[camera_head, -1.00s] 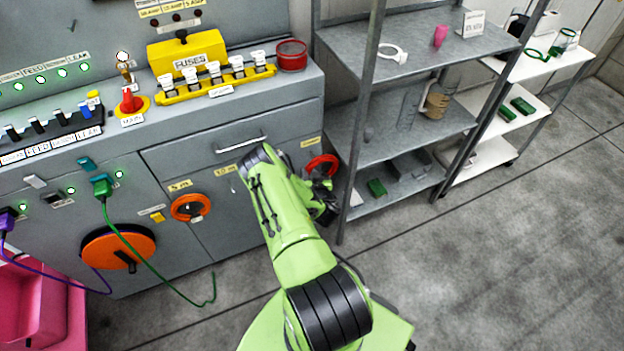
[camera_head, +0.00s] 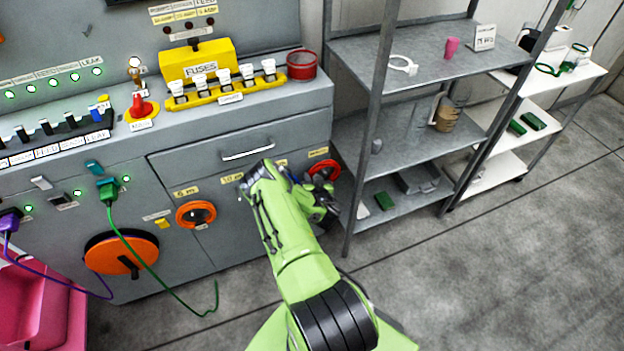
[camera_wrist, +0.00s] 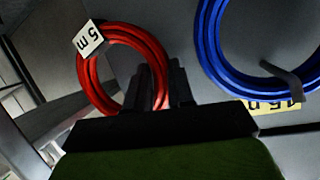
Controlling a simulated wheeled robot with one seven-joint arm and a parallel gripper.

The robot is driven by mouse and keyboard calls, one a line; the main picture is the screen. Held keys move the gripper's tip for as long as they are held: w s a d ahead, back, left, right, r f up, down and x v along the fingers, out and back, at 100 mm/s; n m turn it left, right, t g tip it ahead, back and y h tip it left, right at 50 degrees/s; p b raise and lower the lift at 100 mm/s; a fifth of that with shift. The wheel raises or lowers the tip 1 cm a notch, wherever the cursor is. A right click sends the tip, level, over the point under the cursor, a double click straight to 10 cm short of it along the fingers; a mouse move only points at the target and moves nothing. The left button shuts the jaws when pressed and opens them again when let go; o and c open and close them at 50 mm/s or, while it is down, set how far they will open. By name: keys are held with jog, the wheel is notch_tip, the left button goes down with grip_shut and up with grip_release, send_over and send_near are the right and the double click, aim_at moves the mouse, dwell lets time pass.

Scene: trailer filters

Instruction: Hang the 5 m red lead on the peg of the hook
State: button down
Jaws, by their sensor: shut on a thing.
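The red lead is a coil with a white "5 m" tag, seen in the wrist view (camera_wrist: 92,82). In the head view its red loop (camera_head: 325,167) shows at the cabinet's right end, partly covered by my gripper (camera_head: 326,203). My gripper's dark fingers (camera_wrist: 160,90) are shut on the near right side of the coil in the wrist view. A blue coil (camera_wrist: 212,55) hangs over a grey peg (camera_wrist: 287,82) to the right there, beside a yellow length label. I cannot tell whether the red coil touches any peg.
An orange ring (camera_head: 196,214) sits on the cabinet front under a yellow label. A drawer handle (camera_head: 248,152) is above my wrist. A grey shelf rack (camera_head: 400,137) stands close to the right of my gripper. A green cable (camera_head: 150,268) hangs at left. Floor at right is clear.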

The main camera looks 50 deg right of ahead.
jog(key=c, duration=0.9)
grip_release()
jog(key=p+v, duration=0.4)
jog(key=v, duration=1.1)
jog(key=shift+s+a, duration=0.3)
jog(key=shift+r, duration=0.1)
